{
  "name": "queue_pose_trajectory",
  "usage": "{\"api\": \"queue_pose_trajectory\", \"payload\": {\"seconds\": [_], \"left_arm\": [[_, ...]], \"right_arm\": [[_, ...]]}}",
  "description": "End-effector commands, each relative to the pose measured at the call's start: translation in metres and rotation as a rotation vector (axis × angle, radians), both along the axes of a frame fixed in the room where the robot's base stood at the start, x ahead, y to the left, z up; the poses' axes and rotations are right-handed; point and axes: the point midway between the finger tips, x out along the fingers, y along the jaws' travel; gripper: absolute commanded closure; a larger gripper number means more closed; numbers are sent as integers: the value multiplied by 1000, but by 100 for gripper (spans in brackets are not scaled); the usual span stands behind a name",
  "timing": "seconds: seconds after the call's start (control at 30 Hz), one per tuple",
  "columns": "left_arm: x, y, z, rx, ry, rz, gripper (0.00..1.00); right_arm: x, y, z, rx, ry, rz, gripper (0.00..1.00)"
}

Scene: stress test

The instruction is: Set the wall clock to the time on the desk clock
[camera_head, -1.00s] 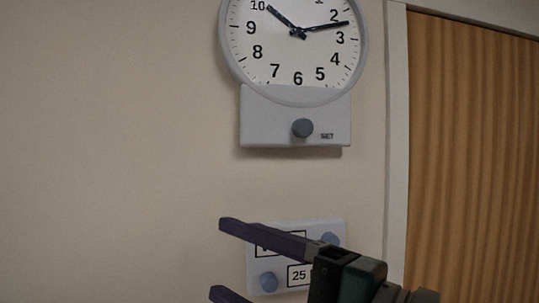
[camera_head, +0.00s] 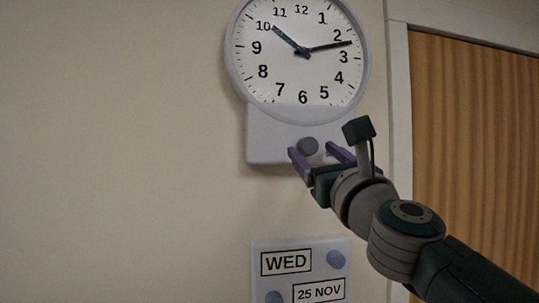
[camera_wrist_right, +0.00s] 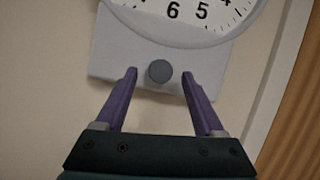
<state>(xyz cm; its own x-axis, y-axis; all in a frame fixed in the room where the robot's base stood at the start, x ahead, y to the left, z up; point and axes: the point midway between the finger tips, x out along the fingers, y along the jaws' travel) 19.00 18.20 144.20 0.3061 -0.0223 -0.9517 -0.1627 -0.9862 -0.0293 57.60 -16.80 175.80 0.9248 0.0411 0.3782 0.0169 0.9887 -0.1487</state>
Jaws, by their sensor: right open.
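The wall clock (camera_head: 300,75) hangs on the wall, its hands showing about 10:12. Below its dial is a grey panel (camera_head: 265,140) with a round grey set knob (camera_head: 308,146). In the right wrist view the knob (camera_wrist_right: 159,71) sits midway between the purple fingertips of my right gripper (camera_wrist_right: 159,74). The gripper (camera_head: 309,150) is open, with a gap on each side of the knob. I cannot tell whether the tips reach as deep as the knob. The panel's SET label is hidden behind my right gripper. The desk clock and my left gripper are not in view.
A calendar plate (camera_head: 268,282) reading WED and 25 NOV, with blue-grey knobs (camera_head: 336,259), is on the wall below. A white frame (camera_head: 399,120) and a wooden door-like panel (camera_head: 470,130) are at the right. The wall at the left is bare.

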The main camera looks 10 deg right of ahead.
Motion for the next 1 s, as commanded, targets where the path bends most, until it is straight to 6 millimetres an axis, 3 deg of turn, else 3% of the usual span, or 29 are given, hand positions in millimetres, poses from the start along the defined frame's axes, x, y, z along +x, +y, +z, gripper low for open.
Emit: {"api": "queue_pose_trajectory", "payload": {"seconds": [0.17, 0.47, 1.0], "left_arm": [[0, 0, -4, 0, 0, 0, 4], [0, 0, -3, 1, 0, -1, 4], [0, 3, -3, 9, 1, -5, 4]], "right_arm": [[10, 0, 4, -2, 0, -2, 30], [11, 0, 5, -1, 0, -2, 31], [11, 0, 5, -1, 0, -2, 91]]}}
